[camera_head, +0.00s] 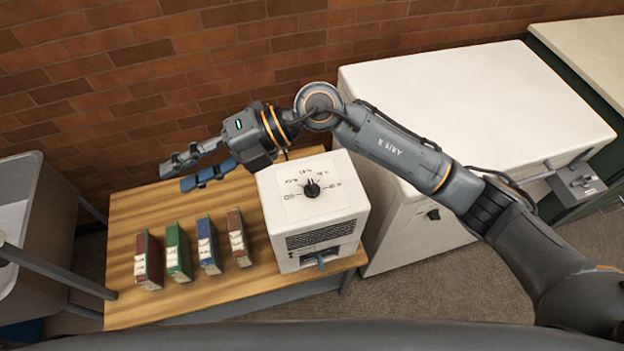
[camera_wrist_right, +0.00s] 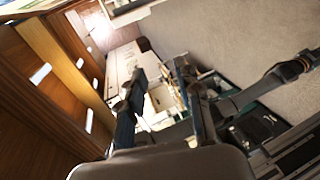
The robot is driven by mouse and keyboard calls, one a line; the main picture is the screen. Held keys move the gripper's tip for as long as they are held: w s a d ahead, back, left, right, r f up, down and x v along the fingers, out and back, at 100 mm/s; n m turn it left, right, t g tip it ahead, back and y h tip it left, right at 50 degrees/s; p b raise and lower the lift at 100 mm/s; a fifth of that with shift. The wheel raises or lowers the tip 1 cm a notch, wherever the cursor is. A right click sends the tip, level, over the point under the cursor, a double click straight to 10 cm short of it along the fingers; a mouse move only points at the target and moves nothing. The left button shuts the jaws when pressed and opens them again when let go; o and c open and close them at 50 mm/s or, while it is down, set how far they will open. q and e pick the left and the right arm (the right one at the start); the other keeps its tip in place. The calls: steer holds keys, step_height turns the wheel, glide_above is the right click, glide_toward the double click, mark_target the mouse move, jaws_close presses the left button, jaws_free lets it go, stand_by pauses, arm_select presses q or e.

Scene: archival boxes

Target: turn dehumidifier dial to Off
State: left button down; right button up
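The dehumidifier (camera_head: 340,228) is a white box with a dark front grille, at the right end of a wooden table. Its black dial (camera_head: 311,190) sits on a pale plate on top, with small labels around it. The labels and the dial's exact setting are too small to read surely. My right gripper (camera_head: 174,177) is in the air to the left of the dehumidifier, apart from the dial. Its two fingers are spread with nothing between them, as the right wrist view (camera_wrist_right: 160,72) also shows. My left gripper is not in view.
Red (camera_head: 149,262), green (camera_head: 178,252), blue (camera_head: 208,245) and brown (camera_head: 238,238) boxes stand on the table (camera_head: 125,215) left of the dehumidifier. A large white cabinet (camera_head: 470,100) stands at right, under my right arm. A grey cart (camera_head: 30,235) is at left. A brick wall (camera_head: 120,70) is behind.

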steer(key=w+d+f+h, duration=0.2)
steer(key=d+f+h, duration=0.1)
steer(key=f+h, duration=0.15)
steer(key=t+h, duration=0.5)
steer(key=h, duration=0.4)
glide_above(313, 185)
step_height(313, 185, down, 5)
step_height(313, 185, down, 12)
steer(key=p, duration=0.4)
steer(key=shift+r+p, duration=0.2)
steer(key=shift+p, duration=0.2)
steer(key=shift+f, duration=0.7)
jaws_close()
